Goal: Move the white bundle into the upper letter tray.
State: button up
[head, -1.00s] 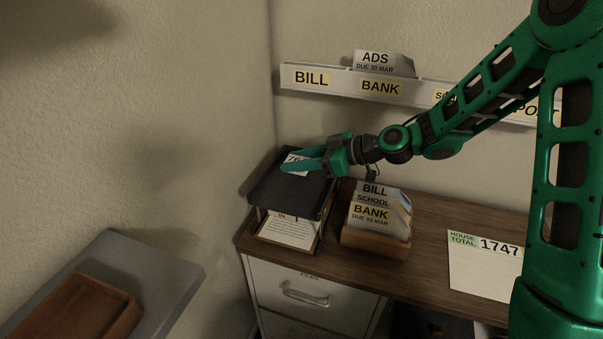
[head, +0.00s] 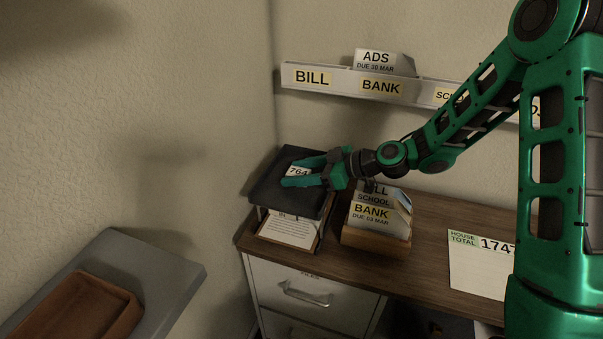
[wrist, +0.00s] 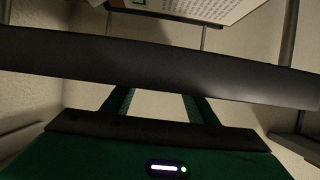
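The white bundle (head: 298,172), with "764" on its top, is in the dark upper letter tray (head: 268,192). It appears to lie on the tray floor. My gripper (head: 300,172) is over the tray, its green fingers spread apart with the bundle's label showing between them. The near finger hides part of the bundle. In the wrist view the dark tray edge (wrist: 160,68) crosses in front of my two spread fingers, and the bundle is not visible there.
The lower tray holds a printed sheet (head: 288,231). A wooden holder (head: 375,243) with BILL, SCHOOL and BANK cards stands close right of the trays. A wall rack (head: 340,80) hangs above. A "HOUSE TOTAL" sheet (head: 480,270) lies on the right.

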jog(key=shift+r, duration=0.1)
jog(key=v, duration=1.2)
jog(key=s+d+f+m+h, duration=0.1)
jog(key=d, duration=0.1)
jog(key=s+d+f+m+h, duration=0.1)
jog(key=s+d+h, duration=0.1)
jog(key=d, duration=0.1)
jog(key=s+d+f+m+g+h, duration=0.1)
jog(key=s+d, duration=0.1)
jog(key=shift+s+d+h, duration=0.1)
jog(key=shift+d+h, duration=0.15)
jog(key=shift+h, duration=0.15)
jog(key=s+d+r+m+g+h, duration=0.2)
jog(key=s+d+m+h, duration=0.2)
jog(key=s+d+m, duration=0.4)
jog(key=s+d+r+m+g+h, duration=0.1)
jog(key=s+d+r+m+h, duration=0.2)
jog(key=s+d+m, duration=0.6)
jog(key=s+d, duration=0.6)
jog(key=s, duration=0.4)
jog(key=shift+s+g+h, duration=0.25)
jog(key=shift+g+h, duration=0.15)
